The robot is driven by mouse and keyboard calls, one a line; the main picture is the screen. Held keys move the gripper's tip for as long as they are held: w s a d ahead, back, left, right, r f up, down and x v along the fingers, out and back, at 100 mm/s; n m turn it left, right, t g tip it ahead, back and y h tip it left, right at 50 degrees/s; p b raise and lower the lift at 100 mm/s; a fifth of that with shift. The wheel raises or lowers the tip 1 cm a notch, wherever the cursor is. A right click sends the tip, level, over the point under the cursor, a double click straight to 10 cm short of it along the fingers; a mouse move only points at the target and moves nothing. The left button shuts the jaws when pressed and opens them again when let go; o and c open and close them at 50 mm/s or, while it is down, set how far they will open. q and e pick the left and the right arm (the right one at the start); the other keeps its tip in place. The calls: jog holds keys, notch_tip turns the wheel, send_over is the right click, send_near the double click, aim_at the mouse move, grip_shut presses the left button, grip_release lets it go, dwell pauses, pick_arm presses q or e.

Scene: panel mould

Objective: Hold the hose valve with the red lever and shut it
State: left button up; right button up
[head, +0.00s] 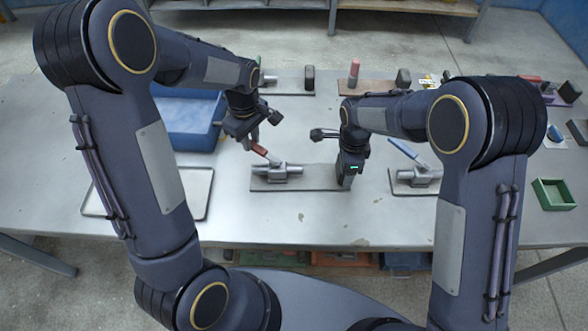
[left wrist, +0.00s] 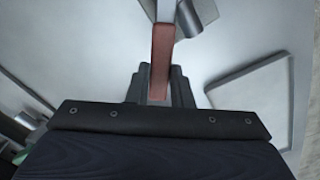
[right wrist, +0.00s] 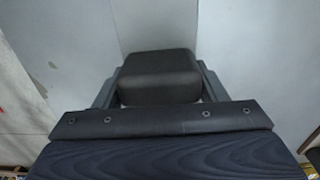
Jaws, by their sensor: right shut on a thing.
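The hose valve (head: 283,170) is a grey metal body with pipe stubs on a flat grey plate (head: 300,184) in the middle of the table. Its red lever (head: 259,149) slants up and to the left from the body; it also shows in the left wrist view (left wrist: 162,55). My left gripper (head: 249,139) is at the lever's upper end, with its open fingers on either side of the red grip. My right gripper (head: 349,178) is shut on the dark block (right wrist: 158,77) at the plate's right end. In the head view that gripper mostly hides the block.
A valve with a blue lever (head: 404,149) stands to the right, partly behind my right arm. A blue bin (head: 188,140) and a pale tray (head: 190,218) lie left. More fixtures with dark blocks line the back. A green box (head: 553,194) is far right.

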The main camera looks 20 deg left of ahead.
pick_arm(q)
grip_shut()
jog(key=shift+w, duration=0.15)
jog(key=w+d+m, duration=0.5)
jog(key=m, duration=0.5)
jog(key=shift+d, duration=0.25)
dwell(0.4)
